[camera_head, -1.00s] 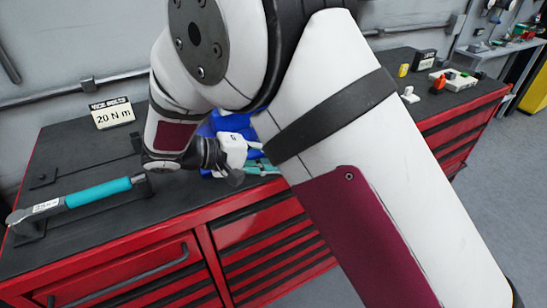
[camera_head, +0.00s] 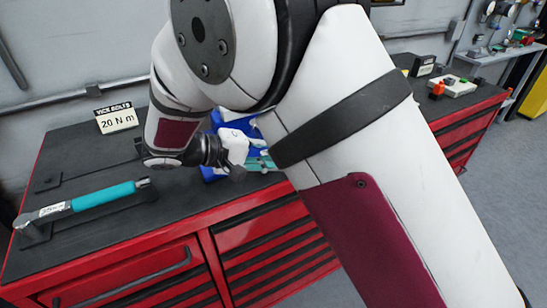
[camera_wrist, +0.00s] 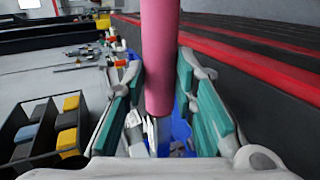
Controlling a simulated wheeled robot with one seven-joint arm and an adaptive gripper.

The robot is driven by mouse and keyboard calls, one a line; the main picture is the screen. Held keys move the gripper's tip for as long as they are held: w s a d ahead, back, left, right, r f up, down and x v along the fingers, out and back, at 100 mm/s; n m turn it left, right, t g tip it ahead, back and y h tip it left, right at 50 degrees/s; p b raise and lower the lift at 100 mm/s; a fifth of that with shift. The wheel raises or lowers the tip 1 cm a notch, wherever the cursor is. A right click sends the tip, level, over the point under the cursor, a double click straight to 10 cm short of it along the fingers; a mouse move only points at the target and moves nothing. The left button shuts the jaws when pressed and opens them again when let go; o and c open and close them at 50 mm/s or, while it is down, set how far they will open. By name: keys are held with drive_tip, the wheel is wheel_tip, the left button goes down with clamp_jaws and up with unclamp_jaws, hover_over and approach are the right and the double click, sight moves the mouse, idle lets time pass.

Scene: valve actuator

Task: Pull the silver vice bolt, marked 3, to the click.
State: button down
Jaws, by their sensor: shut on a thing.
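My gripper (camera_head: 258,161) is at the blue vice (camera_head: 217,120) on the bench, and my arm hides much of both. In the wrist view my gripper (camera_wrist: 161,85) has its teal-padded fingers on either side of a thick pink handle (camera_wrist: 160,50), closed on it. The handle runs from the top edge down to the middle. In the head view my arm hides this handle. Blue parts show below it in the wrist view. I cannot make out the silver bolt or its mark 3.
A torque wrench with a teal handle (camera_head: 105,194) lies at the bench's left. A sign reading "VICE BOLTS 20 N m" (camera_head: 117,117) stands at the back. In the wrist view, dark bins (camera_wrist: 45,130) show at left.

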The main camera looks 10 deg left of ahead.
drive_tip(key=shift+r+p, duration=0.35)
drive_tip(key=shift+r, duration=0.95)
